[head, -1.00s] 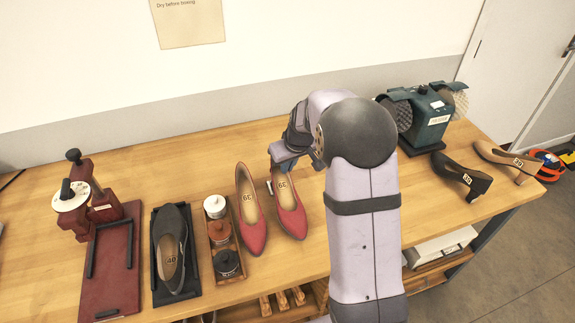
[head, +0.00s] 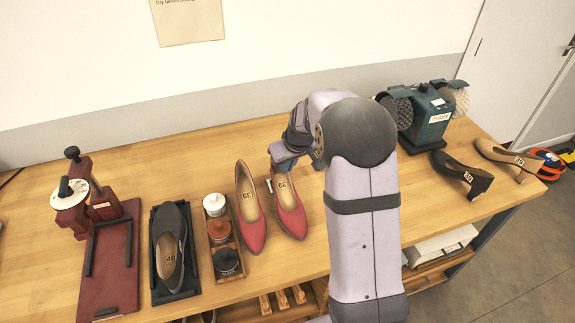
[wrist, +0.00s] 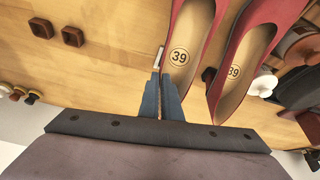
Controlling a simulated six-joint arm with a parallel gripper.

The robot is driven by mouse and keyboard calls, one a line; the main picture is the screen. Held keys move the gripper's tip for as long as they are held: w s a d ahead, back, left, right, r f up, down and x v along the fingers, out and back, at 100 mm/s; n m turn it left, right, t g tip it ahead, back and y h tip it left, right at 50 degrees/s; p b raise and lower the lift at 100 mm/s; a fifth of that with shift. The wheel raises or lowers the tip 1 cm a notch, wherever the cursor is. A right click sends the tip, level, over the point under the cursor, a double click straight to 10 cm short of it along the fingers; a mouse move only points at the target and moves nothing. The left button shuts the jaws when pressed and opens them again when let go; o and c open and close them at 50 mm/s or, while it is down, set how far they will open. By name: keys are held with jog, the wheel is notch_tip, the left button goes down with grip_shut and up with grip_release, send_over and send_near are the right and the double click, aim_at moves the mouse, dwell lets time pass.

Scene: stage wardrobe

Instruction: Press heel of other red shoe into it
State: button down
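The two red shoes stand side by side on the bench, toes toward the front. In the head view the left shoe (head: 254,232) and the right shoe (head: 294,220) both carry a number on the insole. In the wrist view the shoe nearer my gripper (wrist: 186,20) and the other shoe (wrist: 262,20) are marked 39. My gripper (wrist: 161,75) points down at the heel end of the nearer shoe, its blue fingers close together beside it. A small pale piece (wrist: 158,56) lies just beyond the fingertips.
Small dark brown square blocks (wrist: 73,36) sit on the bench. Left of the shoes are a tray of jars (head: 218,232), a dark shoe on a black tray (head: 190,272) and a red board (head: 108,270). A brush machine (head: 428,118) and two more shoes stand right.

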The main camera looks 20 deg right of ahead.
jog(key=shift+s+f+b, duration=0.1)
jog(key=shift+f+b, duration=0.3)
jog(key=shift+f, duration=0.2)
dwell(1.1)
jog(key=shift+r, duration=0.2)
jog(key=shift+r+p, duration=1.25)
jog(key=shift+r, duration=0.4)
jog(key=shift+d, duration=0.15)
jog(key=d+b, duration=0.1)
jog(key=d, duration=0.9)
jog(key=shift+d+b, duration=0.3)
jog(key=shift+d, duration=0.05)
dwell(0.4)
jog(key=shift+f+b, duration=1.3)
jog(key=shift+f, duration=0.35)
dwell(0.6)
jog(key=c, duration=1.9)
grip_release()
